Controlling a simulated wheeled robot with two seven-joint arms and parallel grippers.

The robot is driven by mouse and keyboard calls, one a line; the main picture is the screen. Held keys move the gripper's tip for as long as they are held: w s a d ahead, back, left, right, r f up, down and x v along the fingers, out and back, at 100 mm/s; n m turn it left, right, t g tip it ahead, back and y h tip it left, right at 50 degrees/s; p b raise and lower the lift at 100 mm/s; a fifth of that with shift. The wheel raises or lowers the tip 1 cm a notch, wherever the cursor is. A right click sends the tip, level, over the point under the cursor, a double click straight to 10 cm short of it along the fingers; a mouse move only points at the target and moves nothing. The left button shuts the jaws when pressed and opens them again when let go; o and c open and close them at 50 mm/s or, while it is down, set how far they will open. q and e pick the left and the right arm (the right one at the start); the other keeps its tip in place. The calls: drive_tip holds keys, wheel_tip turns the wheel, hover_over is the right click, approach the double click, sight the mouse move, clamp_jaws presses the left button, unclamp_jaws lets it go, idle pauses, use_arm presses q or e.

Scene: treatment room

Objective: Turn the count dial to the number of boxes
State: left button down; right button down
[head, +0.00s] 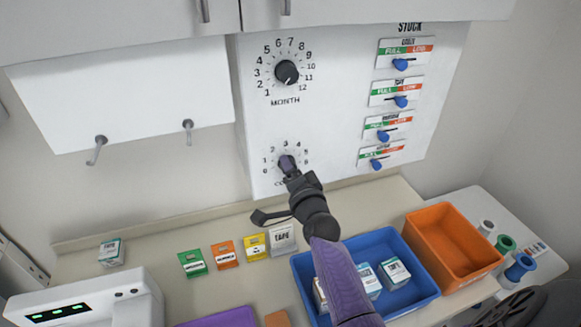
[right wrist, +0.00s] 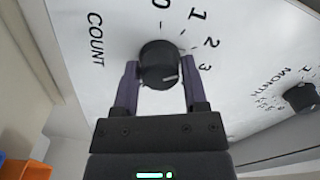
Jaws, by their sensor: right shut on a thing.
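The black count dial (head: 287,163) is low on the white wall panel, under the month dial. My right gripper (head: 289,168) is shut on it, partly hiding it in the head view. In the right wrist view the two purple fingers (right wrist: 159,88) are on either side of the count dial (right wrist: 158,65). Its white mark points right, roughly toward the 3. Three small boxes show in the blue tray (head: 428,291): one at left (head: 320,295), one in the middle (head: 368,280), one at right (head: 396,272). My arm may hide more. The left gripper is out of view.
The month dial (head: 286,72) is above. Stock sliders (head: 401,65) with blue knobs line the panel's right. A lone box (head: 111,252) stands on the counter at left, and a row of coloured cards (head: 225,255) lies nearer the middle. An orange bin (head: 455,247) is right of the tray.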

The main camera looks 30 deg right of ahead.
drive_tip(key=shift+m+p, duration=0.3)
drive_tip(key=shift+m, duration=3.4)
drive_tip(key=shift+c, duration=0.6)
unclamp_jaws()
drive_tip(key=v, duration=1)
drive_tip(key=shift+d, duration=0.1)
